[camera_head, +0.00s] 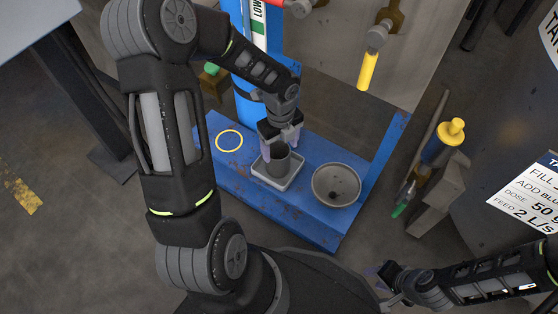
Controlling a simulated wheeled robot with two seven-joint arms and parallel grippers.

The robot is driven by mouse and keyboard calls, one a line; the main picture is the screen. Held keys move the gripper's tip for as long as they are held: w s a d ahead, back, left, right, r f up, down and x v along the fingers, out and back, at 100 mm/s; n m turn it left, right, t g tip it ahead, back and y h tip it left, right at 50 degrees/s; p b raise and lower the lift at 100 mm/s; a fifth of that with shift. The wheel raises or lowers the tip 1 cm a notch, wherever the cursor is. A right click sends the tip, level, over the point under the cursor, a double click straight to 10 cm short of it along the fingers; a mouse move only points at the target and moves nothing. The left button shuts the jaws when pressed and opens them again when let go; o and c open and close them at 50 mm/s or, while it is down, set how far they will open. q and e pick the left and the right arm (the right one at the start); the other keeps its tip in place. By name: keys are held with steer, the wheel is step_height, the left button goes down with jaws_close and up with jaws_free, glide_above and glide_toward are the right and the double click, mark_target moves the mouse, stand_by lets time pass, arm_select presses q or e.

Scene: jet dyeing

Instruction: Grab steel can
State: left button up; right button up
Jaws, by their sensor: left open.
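The steel can (277,162) is a small grey cylinder standing upright in a shallow light-grey tray (291,180) on the blue shelf. My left gripper (282,143) reaches down from above with its fingers right at the can's rim. Its jaws are open, and I cannot tell whether a finger touches the can. My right gripper (390,285) is low at the right, away from the shelf, and its jaw state is unclear.
A round grey bowl (336,185) stands right of the tray. A yellow ring (229,140) marks the blue shelf (307,219) at left. A blue column rises behind. A yellow-handled valve (368,70) hangs at the back. A yellow-capped blue bottle (442,142) is at right.

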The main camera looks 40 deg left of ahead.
arm_select(q)
steer(key=shift+f+b, duration=0.65)
steer(key=shift+f, duration=0.7)
step_height(320, 180, down, 5)
steer(key=b, duration=0.3)
steer(key=shift+a+f+b, duration=0.15)
steer(key=shift+f+b, duration=0.05)
steer(key=shift+b, duration=0.1)
steer(key=shift+r, duration=0.1)
steer(key=shift+c, duration=0.4)
steer(key=c, duration=1.2)
steer(key=shift+o, duration=0.2)
steer(key=shift+r, duration=0.1)
